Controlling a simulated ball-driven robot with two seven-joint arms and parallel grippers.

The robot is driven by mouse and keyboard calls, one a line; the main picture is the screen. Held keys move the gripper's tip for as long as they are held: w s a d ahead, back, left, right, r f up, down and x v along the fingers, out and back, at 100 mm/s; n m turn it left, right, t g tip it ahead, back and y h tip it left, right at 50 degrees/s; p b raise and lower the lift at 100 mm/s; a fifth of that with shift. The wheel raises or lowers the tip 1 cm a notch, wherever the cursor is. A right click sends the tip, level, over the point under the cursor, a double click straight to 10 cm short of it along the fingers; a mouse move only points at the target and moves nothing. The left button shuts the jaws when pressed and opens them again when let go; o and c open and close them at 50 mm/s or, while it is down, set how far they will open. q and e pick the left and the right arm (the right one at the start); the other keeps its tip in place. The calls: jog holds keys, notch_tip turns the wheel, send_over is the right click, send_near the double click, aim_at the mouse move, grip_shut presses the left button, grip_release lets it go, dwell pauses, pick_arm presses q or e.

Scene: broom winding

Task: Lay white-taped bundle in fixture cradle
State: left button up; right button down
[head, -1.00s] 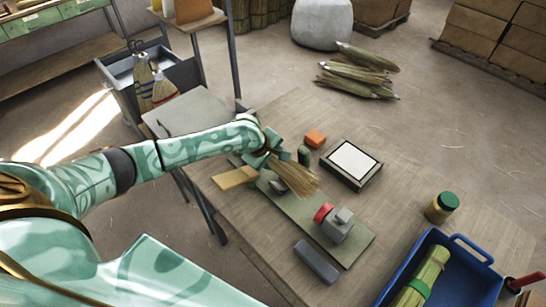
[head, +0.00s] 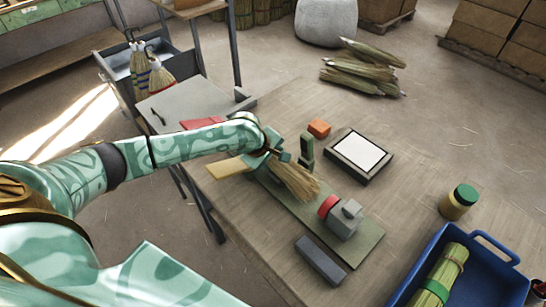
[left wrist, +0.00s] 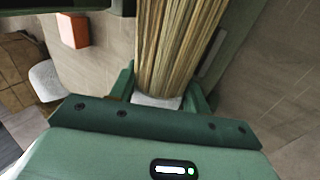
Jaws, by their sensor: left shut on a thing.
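My left gripper (head: 271,153) is shut on the straw bundle (head: 296,182), whose bristles fan toward the lower right. In the left wrist view, the white tape (left wrist: 156,101) shows at the bundle's end, between the fingers (left wrist: 160,88). The fixture is a long green plate (head: 365,243) with a red-and-grey block (head: 344,219) at its near end and a green post (head: 307,148) beside the bundle. The bundle is over the plate's far part. The gripper and straw hide the cradle, and I cannot tell whether the bundle touches it. My right gripper is not in view.
A tan wooden piece (head: 227,169) and a dark grey bar (head: 319,261) flank the plate. An orange block (head: 319,127) and a white-topped box (head: 358,155) lie beyond it. A blue bin (head: 481,242) holding a green-banded bundle (head: 440,276) and a green-lidded jar (head: 459,202) are at the right.

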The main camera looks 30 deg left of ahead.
pick_arm(q)
jog(key=o, duration=1.1)
jog(key=p+v, duration=0.7)
jog(key=v, duration=0.9)
jog(key=shift+r, duration=0.25)
